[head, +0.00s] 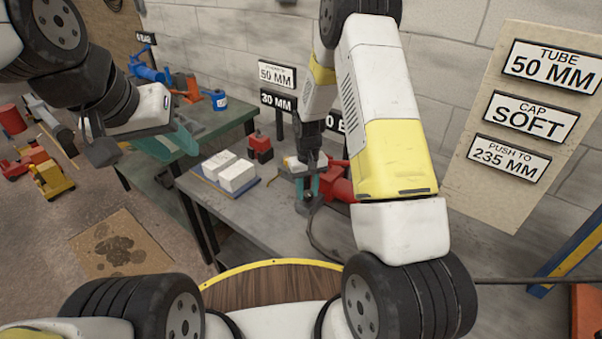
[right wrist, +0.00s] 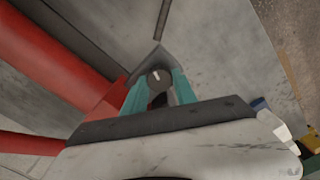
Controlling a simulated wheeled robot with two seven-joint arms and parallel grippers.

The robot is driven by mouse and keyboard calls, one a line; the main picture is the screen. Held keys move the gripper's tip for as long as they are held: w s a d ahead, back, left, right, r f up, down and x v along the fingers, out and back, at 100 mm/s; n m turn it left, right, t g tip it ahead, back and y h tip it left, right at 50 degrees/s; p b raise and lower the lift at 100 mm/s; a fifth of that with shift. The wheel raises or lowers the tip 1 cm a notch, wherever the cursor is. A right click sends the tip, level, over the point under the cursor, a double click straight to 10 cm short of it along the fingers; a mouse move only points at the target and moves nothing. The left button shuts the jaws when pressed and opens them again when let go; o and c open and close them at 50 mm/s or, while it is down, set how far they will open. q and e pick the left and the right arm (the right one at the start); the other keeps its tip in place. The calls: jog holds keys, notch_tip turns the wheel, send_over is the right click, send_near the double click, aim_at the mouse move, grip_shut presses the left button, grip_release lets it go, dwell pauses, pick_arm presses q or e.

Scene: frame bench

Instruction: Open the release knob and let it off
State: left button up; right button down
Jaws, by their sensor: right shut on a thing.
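My right gripper (head: 308,188) is at the red device (head: 338,184) on the grey bench. In the right wrist view its two teal fingers (right wrist: 159,90) are shut on a small dark round knob (right wrist: 157,77) with a pale mark on its face. Red tubes or bars (right wrist: 60,60) of the device run past on the left of that view. The gripper and arm hide part of the device in the head view. My left gripper (head: 165,146) hangs at the left, away from the device, with its teal fingers apart and nothing visible between them.
White blocks (head: 238,176) on a blue-edged board and a small red item (head: 260,148) stand left of the device. Signs (head: 549,69) on the right read tube 50 MM, cap soft and push to 235 MM. A green bench (head: 215,126) stands behind at left.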

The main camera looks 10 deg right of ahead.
aim_at(307, 193)
jog(key=shift+n, duration=1.2)
jog(key=c, duration=1)
grip_release()
jog(key=shift+r, duration=3.95)
